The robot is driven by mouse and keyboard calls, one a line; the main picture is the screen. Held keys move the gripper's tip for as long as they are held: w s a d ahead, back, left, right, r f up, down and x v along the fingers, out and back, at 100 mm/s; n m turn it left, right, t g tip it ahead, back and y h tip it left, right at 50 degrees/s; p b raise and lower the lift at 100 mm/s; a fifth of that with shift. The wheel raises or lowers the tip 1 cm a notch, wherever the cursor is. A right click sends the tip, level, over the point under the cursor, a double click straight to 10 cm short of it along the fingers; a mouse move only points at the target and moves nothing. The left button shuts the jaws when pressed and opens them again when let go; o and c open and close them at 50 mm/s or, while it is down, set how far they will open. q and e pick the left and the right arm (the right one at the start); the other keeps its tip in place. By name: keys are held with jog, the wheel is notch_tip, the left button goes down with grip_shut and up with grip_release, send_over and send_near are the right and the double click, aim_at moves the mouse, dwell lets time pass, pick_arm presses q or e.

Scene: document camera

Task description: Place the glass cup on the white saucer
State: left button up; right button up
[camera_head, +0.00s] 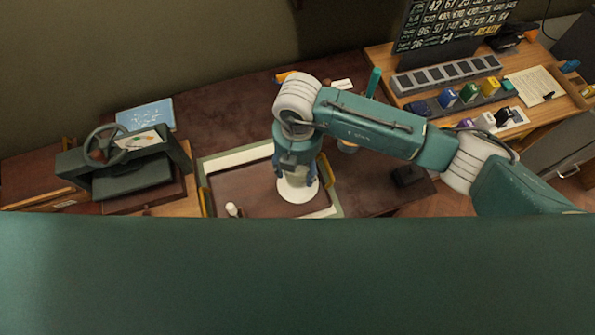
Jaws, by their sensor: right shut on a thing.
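The white saucer (299,197) lies on the brown tray near the middle of the view. My right gripper (297,181) points down directly over the saucer, a finger on each side. It is shut on the glass cup (298,179), which shows only as a small pale patch between the fingers. The gripper hides most of the cup, and I cannot tell whether its base touches the saucer. My left gripper is not in view.
The tray (209,166) has a pale rim and yellow handles. A small white bottle (232,209) stands on it. A dark device with a wheel (104,144) is at left. A teal cylinder (374,82) stands behind my right arm. A wooden desk with colored blocks (448,98) is at right.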

aim_at(298, 171)
notch_tip(298, 171, down, 4)
jog(key=shift+p, duration=0.45)
jog(key=shift+f, duration=0.4)
jog(key=shift+f, duration=0.1)
jog(key=o, duration=1.3)
jog(key=shift+o, duration=0.2)
